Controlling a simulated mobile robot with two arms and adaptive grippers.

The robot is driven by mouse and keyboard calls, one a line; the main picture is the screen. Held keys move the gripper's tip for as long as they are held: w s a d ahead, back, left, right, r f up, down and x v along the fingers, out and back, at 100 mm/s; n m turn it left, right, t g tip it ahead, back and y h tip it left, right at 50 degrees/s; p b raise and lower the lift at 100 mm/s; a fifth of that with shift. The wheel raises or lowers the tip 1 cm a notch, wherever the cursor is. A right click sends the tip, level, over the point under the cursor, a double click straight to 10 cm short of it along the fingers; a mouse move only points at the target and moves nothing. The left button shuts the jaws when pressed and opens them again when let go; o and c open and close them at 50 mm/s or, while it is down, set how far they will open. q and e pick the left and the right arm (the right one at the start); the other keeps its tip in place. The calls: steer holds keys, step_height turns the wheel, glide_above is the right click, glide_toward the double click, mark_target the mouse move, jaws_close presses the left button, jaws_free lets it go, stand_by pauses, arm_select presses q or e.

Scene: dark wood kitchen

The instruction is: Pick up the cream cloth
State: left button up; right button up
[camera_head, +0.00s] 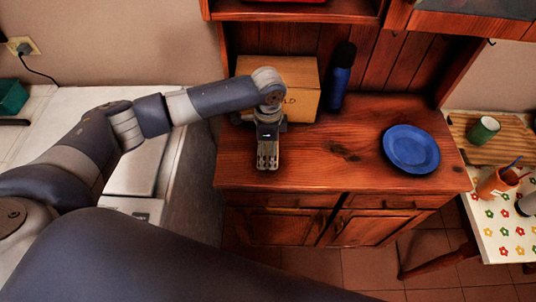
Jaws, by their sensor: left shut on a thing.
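My left gripper (267,164) points down over the front left part of the wooden cabinet's top (330,165). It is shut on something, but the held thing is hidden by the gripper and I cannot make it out. I cannot pick out the cream cloth anywhere in the head view. My right gripper is not in view.
A cardboard box (305,78) stands just behind the left gripper. A dark blue bottle (341,78) stands right of the box. A blue plate (411,149) lies at the right. A patterned table (505,238) with cups is further right. The cabinet top's middle is clear.

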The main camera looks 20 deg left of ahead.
arm_select(q)
steer(key=s+d+r+b, duration=0.1)
steer(key=s+d+b, duration=0.1)
steer(key=s+d, duration=0.6)
steer(key=s, duration=0.5)
steer(key=shift+s+d+r+b, duration=0.2)
steer(key=shift+s+r+b, duration=0.15)
steer(key=shift+s, duration=0.05)
